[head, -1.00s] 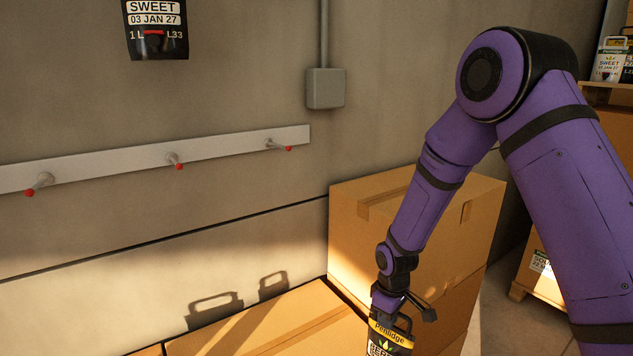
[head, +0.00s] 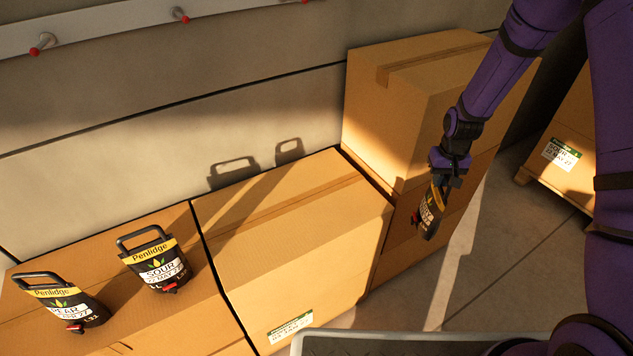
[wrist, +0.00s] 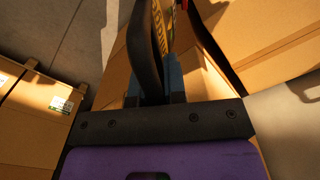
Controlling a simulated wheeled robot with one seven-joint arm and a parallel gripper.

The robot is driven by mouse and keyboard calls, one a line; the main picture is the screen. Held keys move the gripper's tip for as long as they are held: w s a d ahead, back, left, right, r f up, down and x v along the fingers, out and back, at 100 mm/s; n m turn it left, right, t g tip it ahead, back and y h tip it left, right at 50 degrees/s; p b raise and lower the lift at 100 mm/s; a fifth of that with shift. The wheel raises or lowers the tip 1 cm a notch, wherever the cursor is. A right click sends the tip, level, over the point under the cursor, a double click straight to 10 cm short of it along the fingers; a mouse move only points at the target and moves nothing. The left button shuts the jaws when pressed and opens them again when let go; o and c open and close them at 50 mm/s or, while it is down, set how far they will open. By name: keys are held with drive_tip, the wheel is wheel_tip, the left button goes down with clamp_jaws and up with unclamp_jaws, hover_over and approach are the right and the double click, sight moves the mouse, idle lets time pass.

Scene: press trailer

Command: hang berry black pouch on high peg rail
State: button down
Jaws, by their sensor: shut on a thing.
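My gripper (head: 450,170) is shut on a black pouch (head: 430,212) with a yellow band, holding it by the top in front of the tall stack of cartons. Its label is turned too far to read now. In the wrist view the pouch's black handle (wrist: 147,50) is between the fingers. A pale peg rail (head: 110,22) with red-tipped pegs runs along the wall at the top left of the head view. Its peg (head: 42,44) at the left and peg (head: 180,15) in the middle look bare. The high rail cannot be made out.
A second carton (head: 310,240) and a taller carton stack (head: 400,110) stand along the wall. Floor shows at the right.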

drive_tip(key=s+a+r+n, duration=0.1)
drive_tip(key=s+a+n, duration=0.4)
drive_tip(key=a+n, duration=0.3)
drive_tip(key=s+a+r+n, duration=0.2)
drive_tip(key=s+a+n, duration=0.3)
drive_tip(key=a+n, duration=0.3)
drive_tip(key=s+a+r+n, duration=0.2)
drive_tip(key=s+a+n, duration=0.3)
drive_tip(key=a+n, duration=0.3)
drive_tip(key=a, duration=0.4)
drive_tip(key=shift+a+r, duration=0.25)
drive_tip(key=shift+w, duration=0.1)
